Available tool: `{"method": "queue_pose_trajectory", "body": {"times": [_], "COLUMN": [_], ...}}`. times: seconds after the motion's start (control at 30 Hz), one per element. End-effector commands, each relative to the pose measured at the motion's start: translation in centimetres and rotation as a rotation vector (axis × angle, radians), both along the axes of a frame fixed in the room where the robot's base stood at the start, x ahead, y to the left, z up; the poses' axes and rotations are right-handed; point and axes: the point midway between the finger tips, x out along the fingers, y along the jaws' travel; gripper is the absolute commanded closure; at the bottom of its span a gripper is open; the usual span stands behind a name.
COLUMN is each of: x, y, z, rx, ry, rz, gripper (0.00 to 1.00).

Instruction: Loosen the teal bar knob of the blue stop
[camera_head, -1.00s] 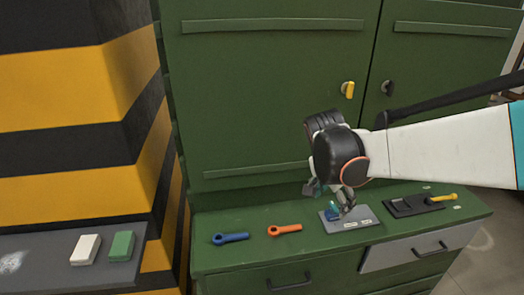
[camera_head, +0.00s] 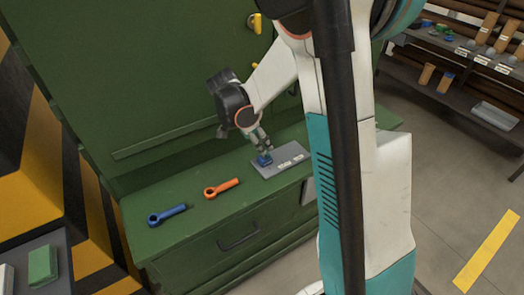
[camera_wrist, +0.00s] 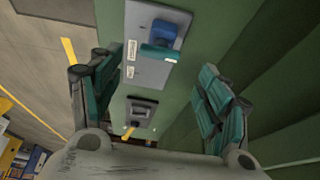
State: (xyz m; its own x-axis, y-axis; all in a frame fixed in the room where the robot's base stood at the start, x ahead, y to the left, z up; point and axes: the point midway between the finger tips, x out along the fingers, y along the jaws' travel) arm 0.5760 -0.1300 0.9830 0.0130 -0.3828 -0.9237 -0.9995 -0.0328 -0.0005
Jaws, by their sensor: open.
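The blue stop (camera_head: 263,160) sits on a grey labelled plate (camera_head: 291,158) on the green cabinet's ledge. In the wrist view the blue stop (camera_wrist: 162,32) is near the top, with the teal bar knob (camera_wrist: 158,53) lying across the plate just below it. My gripper (camera_wrist: 158,66) is open, with one teal-padded finger on each side of the picture and the knob between them in view. Nothing is held. In the head view my gripper (camera_head: 261,143) is just above the stop and hides the knob; I cannot tell whether it touches.
An orange wrench-shaped handle (camera_head: 221,188) and a blue one (camera_head: 167,214) lie left on the ledge. A dark panel with a yellow lever (camera_wrist: 128,131) shows in the wrist view. The cabinet door rises behind. A shelf (camera_head: 455,85) stands at right.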

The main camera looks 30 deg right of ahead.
Motion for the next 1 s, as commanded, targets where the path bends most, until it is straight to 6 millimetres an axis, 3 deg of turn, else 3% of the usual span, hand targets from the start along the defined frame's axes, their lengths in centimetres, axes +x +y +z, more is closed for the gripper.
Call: {"method": "queue_pose_trajectory", "body": {"times": [0.1, 0.3, 0.73, 0.93, 1.0], "x": [0.0, 0.0, 0.1, 0.1, 0.1], "y": [-0.9, -1.8, -2.1, -2.1, -2.1], "z": [-2.3, -4.5, -5.2, -5.2, -5.2], "rx": [0.0, 0.0, 0.0, 0.0, 0.0], "ry": [0.001, 0.001, 0.001, 0.0, 0.0], "rz": [0.0, 0.0, 0.002, 0.001, 0.001], "gripper": [0.3, 0.3, 0.3, 0.73, 0.74]}}
